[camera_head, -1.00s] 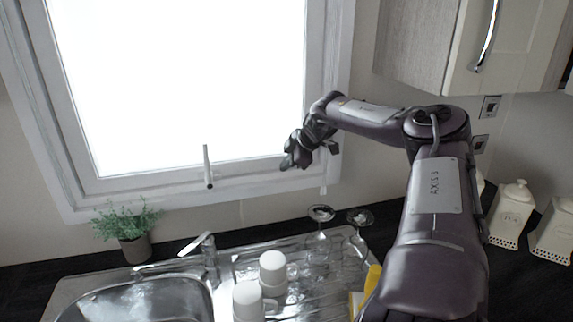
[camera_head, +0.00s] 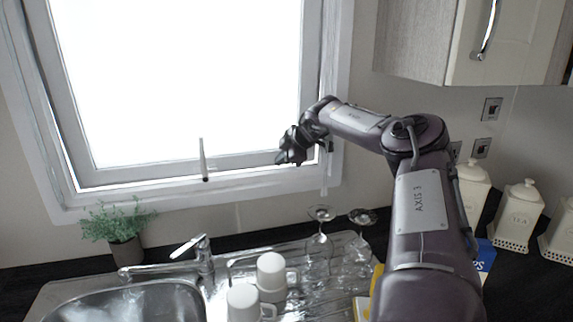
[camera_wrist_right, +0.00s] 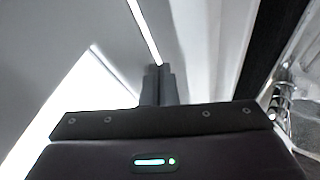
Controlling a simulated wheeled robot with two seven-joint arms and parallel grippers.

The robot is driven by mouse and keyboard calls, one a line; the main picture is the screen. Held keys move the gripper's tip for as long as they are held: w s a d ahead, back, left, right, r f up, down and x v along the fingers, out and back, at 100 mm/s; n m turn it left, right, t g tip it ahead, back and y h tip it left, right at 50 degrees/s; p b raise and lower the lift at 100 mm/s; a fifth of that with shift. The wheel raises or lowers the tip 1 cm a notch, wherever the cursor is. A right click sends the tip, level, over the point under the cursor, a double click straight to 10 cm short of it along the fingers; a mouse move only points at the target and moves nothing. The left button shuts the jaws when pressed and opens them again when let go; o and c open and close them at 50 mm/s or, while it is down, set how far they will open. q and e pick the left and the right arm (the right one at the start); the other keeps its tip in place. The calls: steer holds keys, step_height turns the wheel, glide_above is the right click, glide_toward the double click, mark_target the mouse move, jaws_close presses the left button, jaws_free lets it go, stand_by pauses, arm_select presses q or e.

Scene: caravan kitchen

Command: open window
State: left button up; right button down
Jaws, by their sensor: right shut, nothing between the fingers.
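The window (camera_head: 190,80) has a pale grey frame and a bright white pane, at the upper left of the head view. A thin bright strip shows along the lower edge of the sash, which looks slightly ajar. The window handle (camera_head: 203,160), a slim upright white bar with a dark lower end, stands at the middle of the lower sash. My right gripper (camera_head: 283,158) is at the lower right of the sash, right of the handle and apart from it. Its dark fingers are shut and empty; they also show in the right wrist view (camera_wrist_right: 160,85). Contact with the sash cannot be told. My left gripper is out of view.
Below the window are a potted plant (camera_head: 118,230), a tap (camera_head: 200,255), a sink (camera_head: 130,305), white mugs (camera_head: 271,270) and upturned glasses (camera_head: 320,235). A wall cupboard (camera_head: 520,40) hangs at the upper right. Cream canisters (camera_head: 520,210) stand at the right.

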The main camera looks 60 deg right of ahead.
steer(key=shift+r, duration=0.1)
steer(key=b+v, duration=0.1)
steer(key=v, duration=0.6)
steer(key=shift+s+r+b, duration=0.2)
steer(key=shift+s+b, duration=0.05)
steer(key=shift+b, duration=0.15)
